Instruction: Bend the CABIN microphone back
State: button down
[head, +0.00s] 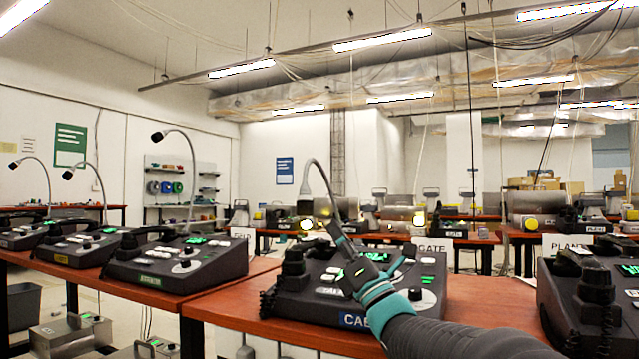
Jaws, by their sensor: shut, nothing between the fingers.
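The CABIN paging phone (325,306) is a dark console on the red-brown table in front of me. The gooseneck's base is hidden behind the fingers. I cannot tell whether they touch it.
A second console (170,270) with a raised gooseneck stands on the table to the left, with more consoles beyond it. Another console (600,285) stands at the right edge. The CABIN handset (293,262) stands on the console's left side.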

jog(key=d+r+p+x, duration=0.1)
jog(key=d+x, duration=0.1)
jog(key=x, duration=1)
jog(key=shift+w+r, duration=0.15)
jog(key=shift+r, duration=0.45)
